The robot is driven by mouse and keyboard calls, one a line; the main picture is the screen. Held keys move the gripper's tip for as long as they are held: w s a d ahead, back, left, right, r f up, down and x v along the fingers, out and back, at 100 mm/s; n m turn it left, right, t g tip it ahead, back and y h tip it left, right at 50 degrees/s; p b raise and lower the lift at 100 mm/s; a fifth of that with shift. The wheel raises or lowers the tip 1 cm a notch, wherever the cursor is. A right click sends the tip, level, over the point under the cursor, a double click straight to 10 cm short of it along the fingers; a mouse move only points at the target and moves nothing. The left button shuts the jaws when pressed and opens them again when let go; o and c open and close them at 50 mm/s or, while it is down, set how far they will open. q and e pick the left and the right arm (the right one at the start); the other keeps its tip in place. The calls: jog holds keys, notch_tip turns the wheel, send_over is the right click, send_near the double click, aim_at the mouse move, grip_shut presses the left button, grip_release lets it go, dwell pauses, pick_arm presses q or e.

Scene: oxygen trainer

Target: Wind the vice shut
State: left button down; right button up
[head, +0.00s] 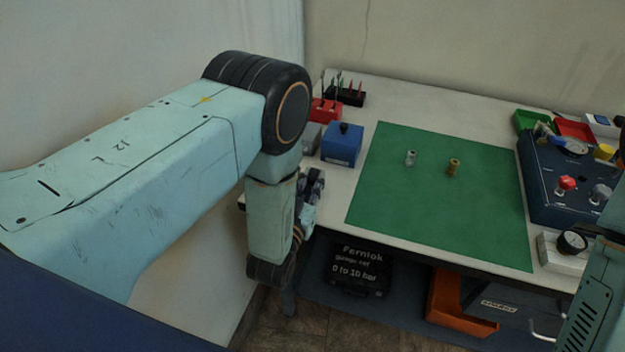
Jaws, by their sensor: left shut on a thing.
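My left arm comes in from the left, bends down at its big black joint and passes in front of the table's left end. My left gripper (313,187) is beside the lower arm at the table's front left edge, partly hidden by that arm. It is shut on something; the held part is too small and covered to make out. Just behind it on the table is a blue block (342,145) with a small dark knob on top and a grey part (309,138) to its left. I cannot tell whether these belong to the vice. My right gripper is not in view.
A green mat (440,205) covers the middle of the table, with a silver fitting (411,158) and a brass fitting (453,167) upright on it. A red tool holder (325,111) stands behind the blue block. A blue panel (560,185) and gauge (571,243) are right.

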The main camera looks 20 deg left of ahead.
pick_arm(q)
jog(key=shift+r+g+p, duration=0.2)
jog(key=shift+g+p, duration=0.1)
jog(key=shift+p, duration=0.2)
jog(key=g+p, duration=0.2)
jog(key=r+g+p, duration=0.1)
jog(key=g+p, duration=0.1)
jog(key=p, duration=0.1)
jog(key=shift+w+g+p, duration=0.15)
jog(key=shift+g+p, duration=0.15)
jog(key=shift+p, duration=0.05)
jog(key=shift+w+g+p, duration=0.1)
jog(key=shift+g+p, duration=0.3)
jog(key=shift+w+g+p, duration=0.1)
jog(key=shift+g+p, duration=0.4)
jog(key=shift+g, duration=0.3)
jog(key=shift+w+r+g+p, duration=0.15)
jog(key=shift+g+p, duration=0.3)
jog(key=shift+g, duration=0.75)
jog(key=shift+w+g+p, duration=0.15)
jog(key=shift+g+p, duration=0.15)
jog(key=shift+g, duration=1.2)
